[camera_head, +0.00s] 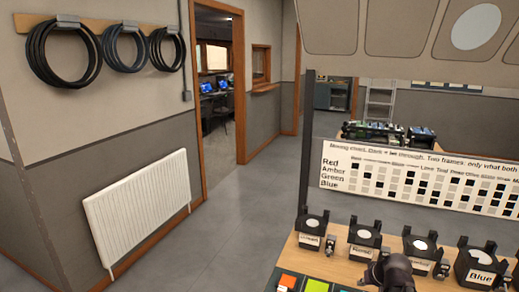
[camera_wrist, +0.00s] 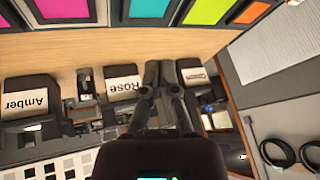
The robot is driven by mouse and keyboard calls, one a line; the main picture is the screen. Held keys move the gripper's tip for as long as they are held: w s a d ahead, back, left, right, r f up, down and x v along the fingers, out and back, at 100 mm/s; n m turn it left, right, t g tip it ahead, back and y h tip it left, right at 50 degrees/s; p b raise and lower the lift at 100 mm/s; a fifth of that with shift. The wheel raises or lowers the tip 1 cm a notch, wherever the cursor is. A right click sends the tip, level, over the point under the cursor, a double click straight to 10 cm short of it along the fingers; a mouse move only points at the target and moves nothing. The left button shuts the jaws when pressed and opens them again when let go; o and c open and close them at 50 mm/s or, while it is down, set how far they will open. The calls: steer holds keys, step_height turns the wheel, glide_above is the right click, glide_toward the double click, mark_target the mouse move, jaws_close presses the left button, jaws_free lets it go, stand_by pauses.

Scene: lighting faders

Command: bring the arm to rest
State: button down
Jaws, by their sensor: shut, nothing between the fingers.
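My gripper (camera_wrist: 158,75) is shut and empty in the wrist view, its two dark fingers together in front of the wooden bench. It hangs among black fader units, which look upside down there. The unit labelled Rose (camera_wrist: 122,84) is just left of the fingers, and the Amber unit (camera_wrist: 28,98) is farther left. Another labelled unit (camera_wrist: 198,78) is just right of the fingers. I cannot tell whether the fingers touch anything. In the head view a dark rounded part of my arm shows at the bottom edge, covering some of the bench front.
The wooden bench (camera_head: 342,267) holds a row of fader units, with a Blue one (camera_head: 481,265) at right. Coloured squares, including a green one (camera_head: 316,286), lie at its front edge. A chart board (camera_head: 420,178) stands behind. Open floor (camera_head: 215,240) lies left, beside a white radiator (camera_head: 140,205).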

steer(key=s+a+r+g+h+p, duration=0.1)
steer(key=s+a+g+p, duration=0.1)
steer(key=a, duration=0.6)
steer(key=s+a+r+n+g+h+p, duration=0.1)
steer(key=s+a+r+g+p, duration=0.1)
steer(key=s+a, duration=0.5)
steer(key=shift+a+g+p, duration=0.5)
steer(key=shift+a+g, duration=0.05)
steer(key=shift+g, duration=0.45)
steer(key=c, duration=0.6)
jaws_free()
steer(key=shift+o, duration=0.2)
steer(key=shift+w+d, duration=0.3)
steer(key=shift+w, duration=0.15)
steer(key=w+d+m+t, duration=0.1)
steer(key=w+d, duration=0.4)
steer(key=d, duration=0.5)
steer(key=w+d+r+m+t, duration=0.1)
steer(key=w+d+m+t, duration=0.1)
steer(key=w+d, duration=0.4)
steer(key=w+d+m+t+h, duration=0.1)
steer(key=w+d, duration=0.5)
steer(key=d, duration=0.8)
steer(key=shift+d+r+m+t, duration=0.15)
steer(key=shift+d+m+t, duration=0.2)
steer(key=shift+m, duration=0.55)
